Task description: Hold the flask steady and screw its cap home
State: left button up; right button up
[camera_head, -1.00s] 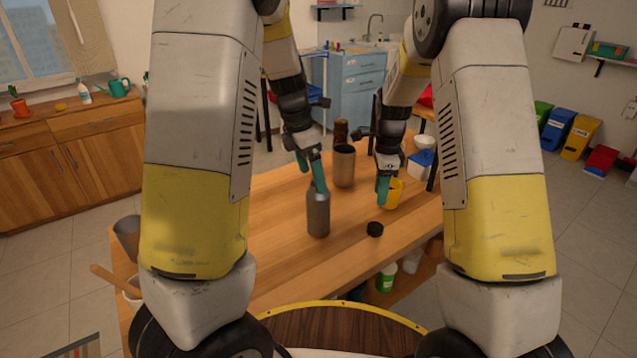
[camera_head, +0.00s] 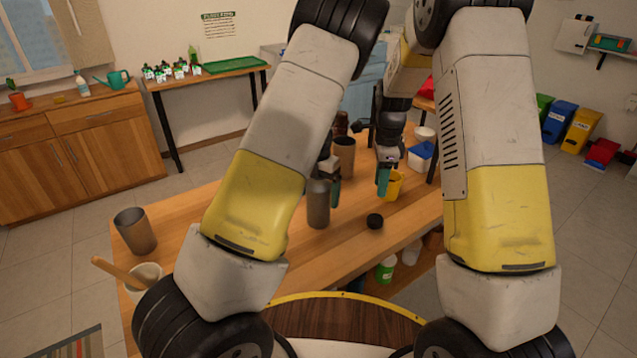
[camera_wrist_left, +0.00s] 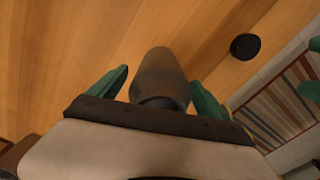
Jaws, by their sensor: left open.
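The grey flask (camera_head: 318,206) stands upright on the wooden table, uncapped as far as I can see. The round black cap (camera_head: 375,221) lies on the table to its right, and also shows in the left wrist view (camera_wrist_left: 245,46). My left gripper (camera_wrist_left: 160,78) is open, with one teal finger on each side of the flask (camera_wrist_left: 161,75); contact is not visible. In the head view my left arm partly hides this gripper. My right gripper (camera_head: 384,180) hangs above the table beyond the cap, empty; its teal fingers appear apart at the left wrist view's right edge.
A brown cup (camera_head: 344,157) stands behind the flask. A yellow mug (camera_head: 393,185) is close to my right gripper. A grey tumbler (camera_head: 135,232) and a pale bowl with a wooden handle (camera_head: 145,276) are at the table's left end. The table's front middle is clear.

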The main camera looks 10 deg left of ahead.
pick_arm(q)
jog(key=shift+f, duration=0.65)
jog(key=c, duration=1.7)
jog(key=shift+c, duration=0.2)
